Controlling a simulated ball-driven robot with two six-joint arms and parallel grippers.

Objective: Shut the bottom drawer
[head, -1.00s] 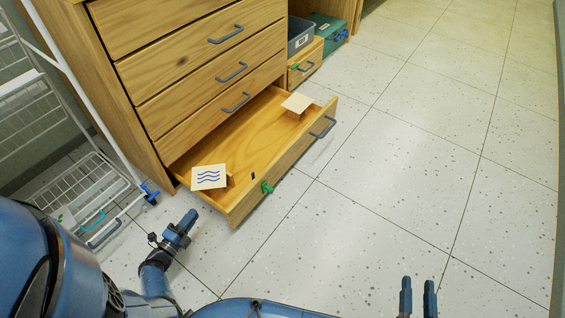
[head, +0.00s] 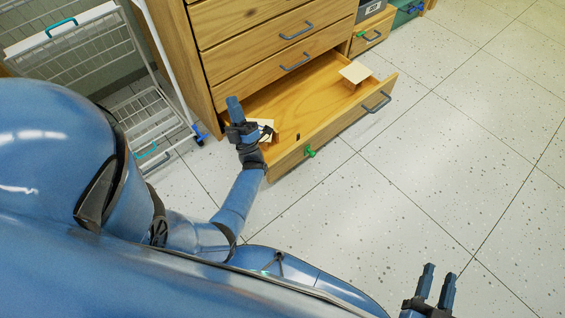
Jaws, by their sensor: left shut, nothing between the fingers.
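The bottom drawer (head: 285,159) of the wooden cabinet is pulled out, with its front panel standing well clear of the cabinet face. It has a grey handle (head: 377,102) on the right part of its front and a green knob (head: 310,153) on the left part. My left gripper (head: 234,103) is shut and empty, in front of the drawer's left end in the picture; I cannot tell whether it touches the drawer. It partly hides a white card (head: 265,125) in the drawer. My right gripper (head: 437,285) is open and empty over the floor at the lower right.
A small cream board (head: 355,72) stands at the drawer's right end. The cabinet's upper drawers (head: 262,45) are shut. A white wire rack (head: 75,60) stands left of the cabinet. Speckled floor (head: 470,130) is clear to the right.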

